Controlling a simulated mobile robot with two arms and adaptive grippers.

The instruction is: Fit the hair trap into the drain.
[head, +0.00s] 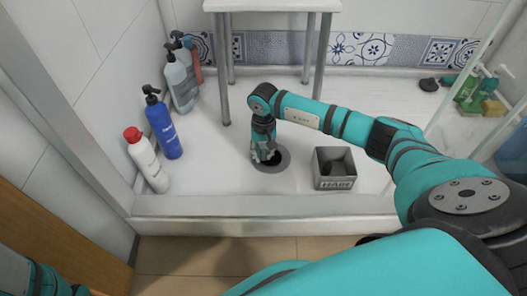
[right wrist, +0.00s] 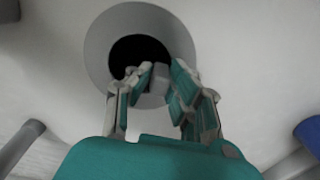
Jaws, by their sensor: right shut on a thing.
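The drain (head: 271,159) is a round dark hole with a grey ring in the white shower floor. It also shows in the right wrist view (right wrist: 107,50). My right gripper (head: 267,157) points down at the drain, its fingertips over the hole. In the right wrist view my right gripper (right wrist: 158,82) is shut on a small grey piece (right wrist: 159,78), apparently the hair trap, mostly hidden by the fingers. The piece overlaps the hole's near edge in that view; I cannot tell its height. My left gripper is out of view.
A grey box (head: 334,183) marked "HAIR" stands right of the drain, something dark inside. A white bottle with a red cap (head: 146,160), a blue bottle (head: 163,127) and other bottles line the left wall. A stool (head: 271,5) stands behind. The tray's raised front edge (head: 230,206) is nearer.

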